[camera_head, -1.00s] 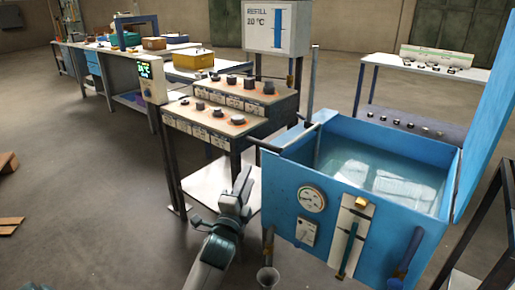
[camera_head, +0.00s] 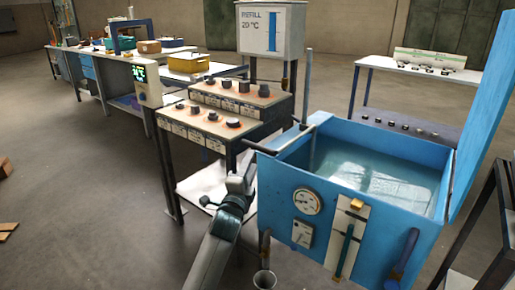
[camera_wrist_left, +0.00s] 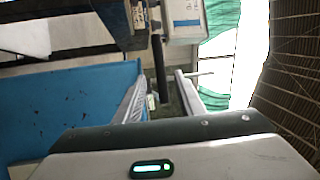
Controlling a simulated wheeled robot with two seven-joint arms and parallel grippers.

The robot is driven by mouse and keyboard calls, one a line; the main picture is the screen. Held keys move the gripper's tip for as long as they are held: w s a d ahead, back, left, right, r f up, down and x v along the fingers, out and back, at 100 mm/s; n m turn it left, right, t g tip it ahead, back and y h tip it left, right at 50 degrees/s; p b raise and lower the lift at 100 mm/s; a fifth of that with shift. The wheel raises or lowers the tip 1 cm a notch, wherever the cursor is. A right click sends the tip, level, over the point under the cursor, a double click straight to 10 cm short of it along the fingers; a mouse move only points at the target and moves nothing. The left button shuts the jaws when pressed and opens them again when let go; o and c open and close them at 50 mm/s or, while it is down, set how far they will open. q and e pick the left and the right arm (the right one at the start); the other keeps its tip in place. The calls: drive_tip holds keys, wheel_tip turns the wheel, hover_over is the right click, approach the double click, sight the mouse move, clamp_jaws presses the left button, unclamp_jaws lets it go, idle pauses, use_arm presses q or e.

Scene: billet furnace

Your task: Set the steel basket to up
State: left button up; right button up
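The blue tank (camera_head: 281,190) stands at the right in the head view, lid raised, with water inside. Pale blurred shapes (camera_head: 378,180) show under the water; I cannot tell whether they are the steel basket. A dark bar (camera_head: 262,149) sticks out at the tank's left edge, near a grey upright post (camera_head: 309,90). My left gripper (camera_head: 249,160) is beside the tank's left wall, just below the bar. In the left wrist view its two grey fingers (camera_wrist_left: 165,98) are spread, with a dark rod (camera_wrist_left: 160,68) beyond them. My right gripper is not in view.
Two stepped knob panels (camera_head: 240,95) stand left of the tank, above a white shelf (camera_head: 203,183). A dark frame (camera_head: 480,235) stands at the right. The floor at left is open.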

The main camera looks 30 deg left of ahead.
sight(257, 147)
use_arm(q)
drive_tip(key=x, duration=0.9)
drive_tip(key=shift+w, duration=0.1)
clamp_jaws()
